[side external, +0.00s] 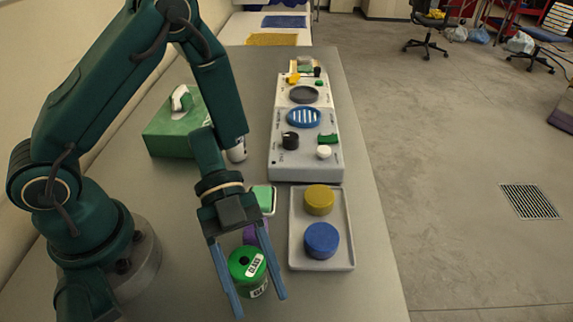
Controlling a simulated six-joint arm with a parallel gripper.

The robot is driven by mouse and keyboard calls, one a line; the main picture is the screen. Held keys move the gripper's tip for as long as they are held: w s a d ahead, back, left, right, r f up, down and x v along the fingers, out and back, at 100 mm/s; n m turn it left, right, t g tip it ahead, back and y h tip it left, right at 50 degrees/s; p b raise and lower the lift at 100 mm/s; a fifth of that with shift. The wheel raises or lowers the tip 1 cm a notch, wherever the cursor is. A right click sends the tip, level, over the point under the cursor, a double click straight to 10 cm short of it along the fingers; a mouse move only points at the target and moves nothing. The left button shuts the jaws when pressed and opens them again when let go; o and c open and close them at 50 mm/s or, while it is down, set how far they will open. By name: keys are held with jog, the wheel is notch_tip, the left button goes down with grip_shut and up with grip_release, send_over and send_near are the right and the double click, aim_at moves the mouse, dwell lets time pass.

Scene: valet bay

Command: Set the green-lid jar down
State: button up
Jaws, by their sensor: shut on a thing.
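The green-lid jar (248,266) shows near the bottom middle of the side external view, with white labels on its top and side. My gripper (258,303) points down over the table, with its two blue fingers on either side of the jar, shut on it. The jar looks upright. I cannot tell whether its base touches the table (345,296).
A grey tray (348,262) just right of the jar holds a yellow round piece (320,199) and a blue one (321,240). A purple item (256,236) and a pale green container (264,198) sit close behind the jar. A grey control panel (305,172) and green box (167,137) stand farther back.

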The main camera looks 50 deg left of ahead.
jog(key=shift+f, duration=0.2)
jog(key=shift+f, duration=0.1)
jog(key=o, duration=1.3)
jog(key=shift+o, duration=0.2)
